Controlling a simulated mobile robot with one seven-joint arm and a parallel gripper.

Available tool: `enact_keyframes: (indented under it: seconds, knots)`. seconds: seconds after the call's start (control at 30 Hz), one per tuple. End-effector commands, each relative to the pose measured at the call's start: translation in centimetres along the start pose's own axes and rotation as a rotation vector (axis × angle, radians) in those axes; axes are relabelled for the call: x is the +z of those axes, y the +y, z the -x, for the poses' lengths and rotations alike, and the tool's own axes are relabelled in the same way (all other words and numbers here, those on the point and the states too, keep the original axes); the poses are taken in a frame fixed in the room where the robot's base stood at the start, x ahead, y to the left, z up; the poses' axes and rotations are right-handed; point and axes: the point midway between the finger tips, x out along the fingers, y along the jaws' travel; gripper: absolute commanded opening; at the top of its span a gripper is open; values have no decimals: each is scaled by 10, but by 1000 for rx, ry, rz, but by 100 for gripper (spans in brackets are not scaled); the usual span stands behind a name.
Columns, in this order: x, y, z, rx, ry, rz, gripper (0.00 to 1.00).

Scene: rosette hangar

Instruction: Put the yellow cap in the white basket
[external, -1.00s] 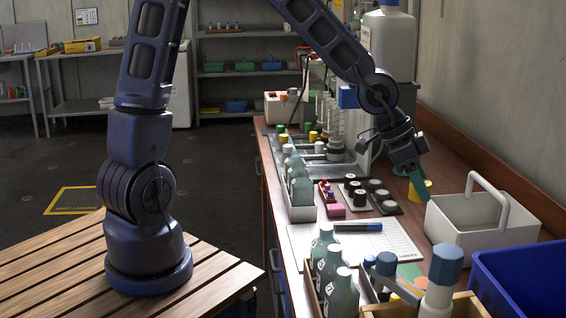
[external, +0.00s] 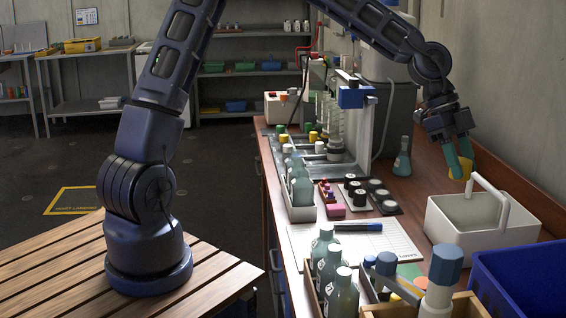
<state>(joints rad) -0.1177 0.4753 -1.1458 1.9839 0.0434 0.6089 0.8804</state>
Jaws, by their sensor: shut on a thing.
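The yellow cap (external: 457,174) is between the teal fingertips of my gripper (external: 460,164), which is shut on it. A finger covers part of the cap. My gripper points down, just behind the white basket (external: 470,236) in the picture, and the cap appears higher than the basket's back rim. The white basket stands on the right of the bench, with an upright arched handle (external: 489,198) across its middle. The visible part of its inside looks empty.
A blue bin (external: 520,282) stands in front of the basket. A teal flask (external: 402,160) stands left of my gripper. A tray of black-capped vials (external: 371,194) and a white sheet with a blue marker (external: 357,227) lie left of the basket. Capped bottles (external: 340,295) crowd the front.

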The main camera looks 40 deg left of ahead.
Motion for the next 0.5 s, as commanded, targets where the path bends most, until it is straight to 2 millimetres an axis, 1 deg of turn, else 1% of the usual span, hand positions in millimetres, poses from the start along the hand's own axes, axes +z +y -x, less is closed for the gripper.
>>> enact_keyframes:
  seconds: [0.03,0.2,0.47,0.5]
  knots:
    - [-5,-8,-1,30,4,-46,19]
    - [-17,-32,-1,139,5,-236,19]
    - [-28,-74,-6,323,3,-559,19]
    - [-29,-81,-7,353,4,-610,19]
